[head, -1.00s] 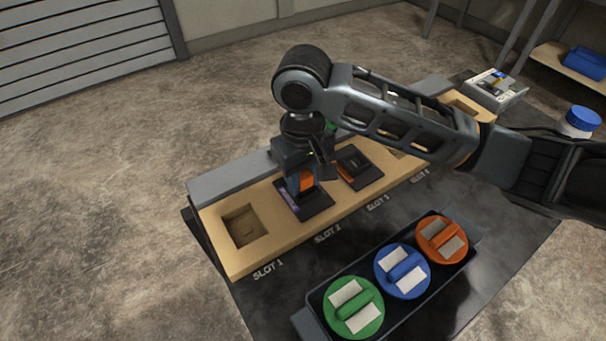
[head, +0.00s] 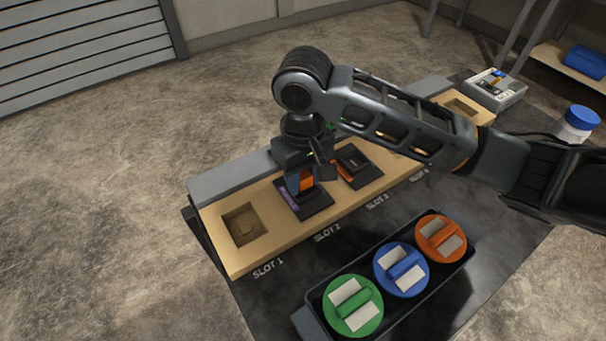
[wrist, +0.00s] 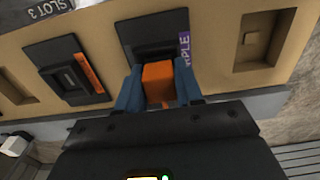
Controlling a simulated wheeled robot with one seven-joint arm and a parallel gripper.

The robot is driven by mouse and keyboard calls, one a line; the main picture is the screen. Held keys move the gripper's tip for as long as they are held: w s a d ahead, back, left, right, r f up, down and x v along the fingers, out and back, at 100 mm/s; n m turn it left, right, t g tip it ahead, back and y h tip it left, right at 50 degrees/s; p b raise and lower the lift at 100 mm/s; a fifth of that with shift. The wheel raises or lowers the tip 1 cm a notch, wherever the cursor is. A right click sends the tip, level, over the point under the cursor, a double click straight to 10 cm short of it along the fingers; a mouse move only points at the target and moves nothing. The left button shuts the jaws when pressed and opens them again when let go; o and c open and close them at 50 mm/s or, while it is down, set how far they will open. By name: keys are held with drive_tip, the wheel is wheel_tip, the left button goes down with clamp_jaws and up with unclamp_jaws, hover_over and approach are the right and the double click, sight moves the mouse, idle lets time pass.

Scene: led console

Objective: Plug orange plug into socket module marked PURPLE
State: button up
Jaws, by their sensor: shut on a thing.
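My gripper (head: 306,180) is shut on the orange plug (head: 306,182), right over the socket module marked PURPLE (head: 291,200) at slot 2 of the wooden console. In the wrist view, the blue fingers (wrist: 158,88) hold the orange plug (wrist: 158,80) from both sides. The purple label strip of the module (wrist: 187,48) shows beside the right finger, partly covered. The plug's lower end is at the dark module; how deep it sits I cannot tell.
A dark module with an orange strip (head: 354,166) sits at slot 3. Slot 1 (head: 243,224) is an empty recess. A black tray (head: 318,297) in front holds green, blue and orange round knobs. A grey device (head: 494,90) stands at the far right end.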

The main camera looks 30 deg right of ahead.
drive_tip(key=shift+s+f, duration=0.2)
drive_tip(key=shift+f, duration=0.65)
drive_tip(key=o, duration=0.8)
drive_tip(key=shift+a, duration=0.1)
drive_tip(key=shift+w+r+p, duration=0.1)
drive_tip(key=shift+r+p, duration=0.65)
drive_tip(key=shift+r, duration=0.05)
drive_tip(key=o, duration=0.3)
drive_tip(key=shift+r+p, duration=0.5)
drive_tip(key=shift+r, duration=0.05)
drive_tip(key=shift+w+r+p, duration=0.1)
drive_tip(key=shift+r+p, duration=2.15)
drive_tip(key=shift+r, duration=0.25)
